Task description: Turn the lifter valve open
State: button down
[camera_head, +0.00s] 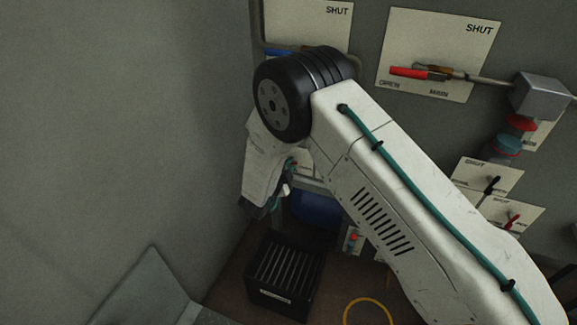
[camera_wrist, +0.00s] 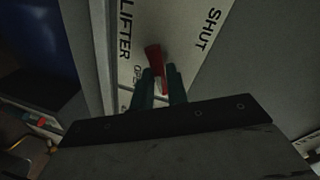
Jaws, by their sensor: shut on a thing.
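The lifter valve's plate (camera_wrist: 185,32) is pale and fills the upper middle of the wrist view. It reads LIFTER at its left and SHUT at its right. A third label, partly hidden, starts with "OP" beside my fingers. The valve's red handle (camera_wrist: 153,56) sticks out between the teal fingers of my gripper (camera_wrist: 161,74), which is shut on it. The handle lies close to the partly hidden label, away from SHUT. The valve's pivot cannot be made out. In the head view my arm hides most of this valve and plate.
A main valve plate (camera_head: 438,55) with a red handle is on the wall at upper right. Smaller valve plates (camera_head: 487,175) sit lower right. A black slatted crate (camera_head: 284,278) stands on the floor. A blue rounded object (camera_head: 314,205) is behind my arm. A grey wall is at left.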

jog(key=m, duration=0.1)
jog(key=m+y, duration=0.1)
jog(key=m, duration=0.2)
jog(key=shift+s+f, duration=0.1)
jog(key=shift+f, duration=0.15)
jog(key=shift+d+m, duration=0.1)
jog(key=shift+m, duration=0.2)
dwell(0.3)
jog(key=c, duration=1.4)
grip_release()
jog(key=v, duration=0.8)
jog(key=shift+d, duration=0.15)
